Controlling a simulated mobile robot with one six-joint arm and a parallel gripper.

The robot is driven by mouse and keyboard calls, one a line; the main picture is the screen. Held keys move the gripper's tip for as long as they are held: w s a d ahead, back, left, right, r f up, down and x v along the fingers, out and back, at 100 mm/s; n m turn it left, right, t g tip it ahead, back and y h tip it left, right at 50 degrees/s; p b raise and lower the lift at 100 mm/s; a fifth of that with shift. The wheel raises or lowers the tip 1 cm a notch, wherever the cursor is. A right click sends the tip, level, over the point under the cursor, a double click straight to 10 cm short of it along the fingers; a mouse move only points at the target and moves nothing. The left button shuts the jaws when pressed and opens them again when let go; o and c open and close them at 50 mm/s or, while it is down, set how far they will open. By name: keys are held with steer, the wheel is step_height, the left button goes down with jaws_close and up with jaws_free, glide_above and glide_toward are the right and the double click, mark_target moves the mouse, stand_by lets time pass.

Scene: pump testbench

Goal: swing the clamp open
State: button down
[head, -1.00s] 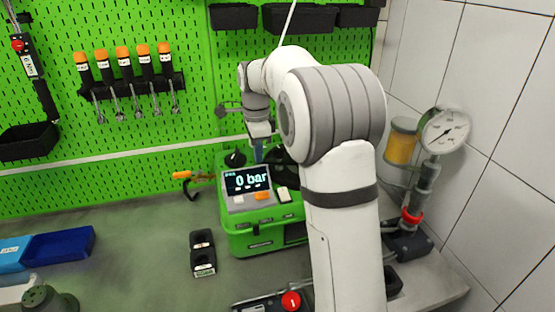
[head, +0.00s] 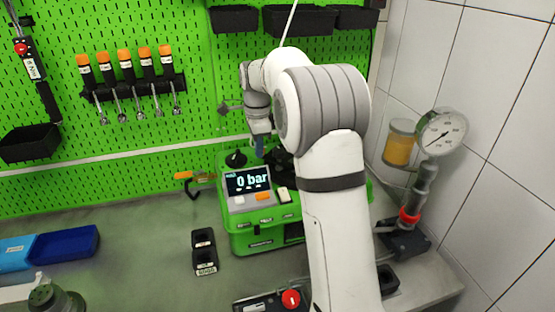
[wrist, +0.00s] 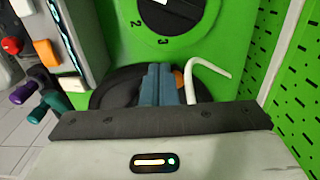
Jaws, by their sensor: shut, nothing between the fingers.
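My gripper (head: 259,146) is above the back of the green test box (head: 262,238), whose screen reads 0 bar. In the wrist view its blue fingers (wrist: 164,84) are together and empty, in front of a dark round part (wrist: 117,88) on the green surface. A white bent rod (wrist: 212,70) and a small orange piece (wrist: 179,77) show just right of the fingertips. I cannot tell for certain which part is the clamp. An orange-ended piece with a dark hook (head: 190,180) is left of the box. My arm hides the right part of the box.
A black dial (wrist: 170,12) marked 2 and 3 is above the fingers in the wrist view. A pressure gauge (head: 440,132) stands at the right by the tiled wall. A small black holder (head: 204,252) is on the bench. The bench left of it is mostly clear.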

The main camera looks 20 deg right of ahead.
steer(key=shift+w+d+p, duration=0.55)
steer(key=shift+w+p, duration=0.05)
steer(key=shift+w, duration=0.2)
steer(key=shift+d, duration=0.1)
steer(key=shift+w+d+p, duration=0.3)
steer(key=shift+d, duration=0.05)
steer(key=shift+r, duration=0.1)
